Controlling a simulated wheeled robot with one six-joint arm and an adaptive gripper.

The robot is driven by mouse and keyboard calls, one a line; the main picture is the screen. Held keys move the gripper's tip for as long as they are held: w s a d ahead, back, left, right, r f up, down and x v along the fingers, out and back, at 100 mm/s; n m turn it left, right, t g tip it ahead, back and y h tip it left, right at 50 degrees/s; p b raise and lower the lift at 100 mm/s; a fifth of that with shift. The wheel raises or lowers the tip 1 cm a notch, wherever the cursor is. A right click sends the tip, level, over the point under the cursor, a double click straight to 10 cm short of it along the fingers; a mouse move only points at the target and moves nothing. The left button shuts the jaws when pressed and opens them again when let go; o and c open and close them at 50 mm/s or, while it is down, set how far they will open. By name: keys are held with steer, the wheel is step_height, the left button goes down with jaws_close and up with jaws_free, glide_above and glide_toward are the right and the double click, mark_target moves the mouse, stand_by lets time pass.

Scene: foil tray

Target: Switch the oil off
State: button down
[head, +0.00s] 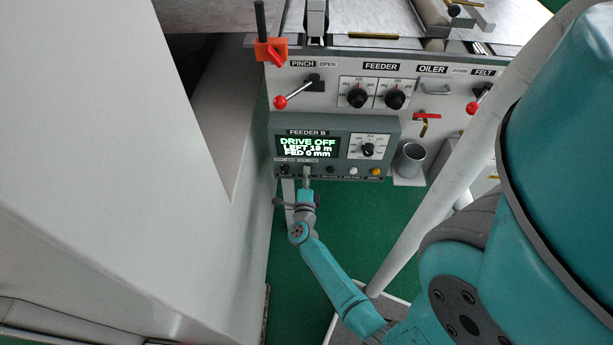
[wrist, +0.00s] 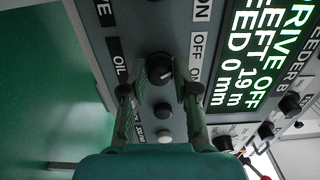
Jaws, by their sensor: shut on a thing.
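The oil switch is a black rotary knob (wrist: 160,68) in the wrist view, with an OIL label on one side and OFF and ON on the other. A pale mark on its face appears to point towards the ON end. My gripper (wrist: 160,88) has one finger on each side of the knob and is shut on it. In the head view my gripper (head: 306,176) reaches the lower left part of the grey FEEDER B panel (head: 381,128) and hides most of this knob.
The panel screen (head: 307,147) reads DRIVE OFF, LEFT 19 m, FED 0 mm. Another knob (head: 285,170) sits close left of my gripper; small buttons lie to the right. A grey cup (head: 409,160) and red-handled valve (head: 427,115) are farther right. A large pale housing (head: 110,170) fills the left.

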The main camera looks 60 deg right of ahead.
stand_by(0.3)
steer(key=c, duration=0.9)
jaws_free()
steer(key=shift+o, duration=0.2)
steer(key=v, duration=1.2)
